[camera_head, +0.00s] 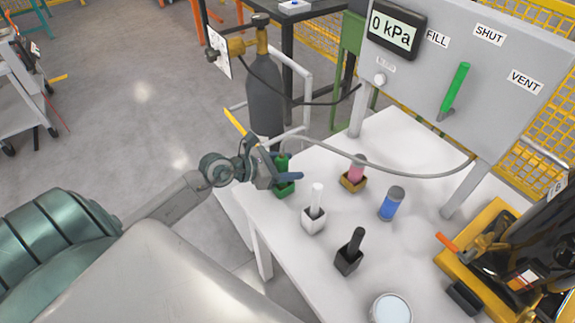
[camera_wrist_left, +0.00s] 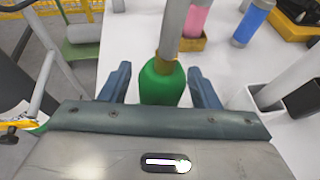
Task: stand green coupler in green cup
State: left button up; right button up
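The green coupler (camera_head: 282,161) is upright in the head view, low in or right over the green cup (camera_head: 285,189) near the table's left edge. In the left wrist view the green coupler (camera_wrist_left: 163,84) has a brass collar and a grey hose rising from it. My left gripper (camera_head: 287,177) is at the coupler; in the left wrist view its fingers (camera_wrist_left: 160,88) are spread on both sides, with gaps to the green body. The cup is partly hidden by the gripper in the head view, and I cannot tell how deep the coupler sits. My right gripper is not in view.
A white cup (camera_head: 313,222), a black cup (camera_head: 348,262) and a yellow-brown cup (camera_head: 352,183) hold rods on the white table (camera_head: 290,258). A blue cylinder (camera_head: 391,204) stands beside them. The grey hose (camera_head: 400,173) crosses to the gauge panel (camera_head: 460,70).

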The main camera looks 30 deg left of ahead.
pick_arm(q)
jog(key=shift+s+a, duration=0.2)
jog(key=shift+s, duration=0.05)
jog(key=p+v, duration=0.2)
jog(key=v, duration=0.8)
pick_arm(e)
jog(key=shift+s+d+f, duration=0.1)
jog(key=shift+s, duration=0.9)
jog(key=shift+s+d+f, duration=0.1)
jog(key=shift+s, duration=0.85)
pick_arm(q)
jog(key=shift+r, duration=0.1)
